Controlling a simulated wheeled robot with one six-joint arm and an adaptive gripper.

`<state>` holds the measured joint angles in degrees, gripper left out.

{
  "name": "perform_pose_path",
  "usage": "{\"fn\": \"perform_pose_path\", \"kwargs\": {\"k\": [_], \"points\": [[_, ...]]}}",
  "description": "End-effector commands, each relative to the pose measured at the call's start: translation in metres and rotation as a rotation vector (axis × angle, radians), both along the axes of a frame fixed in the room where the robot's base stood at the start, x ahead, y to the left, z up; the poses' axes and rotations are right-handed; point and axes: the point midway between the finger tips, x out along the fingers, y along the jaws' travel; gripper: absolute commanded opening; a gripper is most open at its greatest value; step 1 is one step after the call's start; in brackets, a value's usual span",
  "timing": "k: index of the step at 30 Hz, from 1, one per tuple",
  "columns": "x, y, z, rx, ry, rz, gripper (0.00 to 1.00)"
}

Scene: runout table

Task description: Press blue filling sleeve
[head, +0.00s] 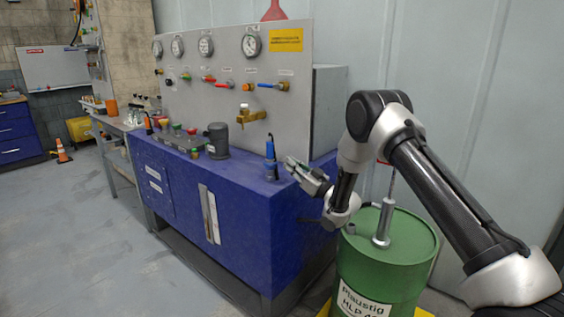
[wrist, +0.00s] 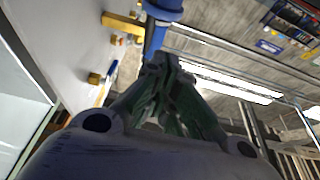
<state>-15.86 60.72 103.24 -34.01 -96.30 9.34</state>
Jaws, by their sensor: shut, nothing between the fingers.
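The blue filling sleeve (head: 270,158) stands upright on the blue bench top near its right end. In the wrist view its blue body (wrist: 155,38) and a wider blue collar (wrist: 164,10) show just beyond my fingertips, and the upper picture edge cuts it off. My gripper (head: 289,163) is shut and empty, immediately right of the sleeve in the head view. Its closed tips also show in the wrist view (wrist: 164,62), where they overlap the lower end of the sleeve's body. I cannot tell whether they touch it.
A grey panel (head: 225,100) with gauges, coloured valves and a brass tap (head: 252,116) rises behind the bench (head: 245,215). A dark grey cylinder (head: 218,142) stands left of the sleeve. A green drum (head: 385,265) with a metal pump stands below my arm.

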Motion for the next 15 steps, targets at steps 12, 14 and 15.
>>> {"fn": "perform_pose_path", "kwargs": {"k": [12,14,15], "points": [[-0.02,-0.025,-0.011,0.0,0.0,0.0,0.0],[-0.02,-0.024,-0.011,0.0,0.0,0.0,0.0],[-0.019,-0.024,-0.011,0.0,0.0,0.0,0.0]]}}
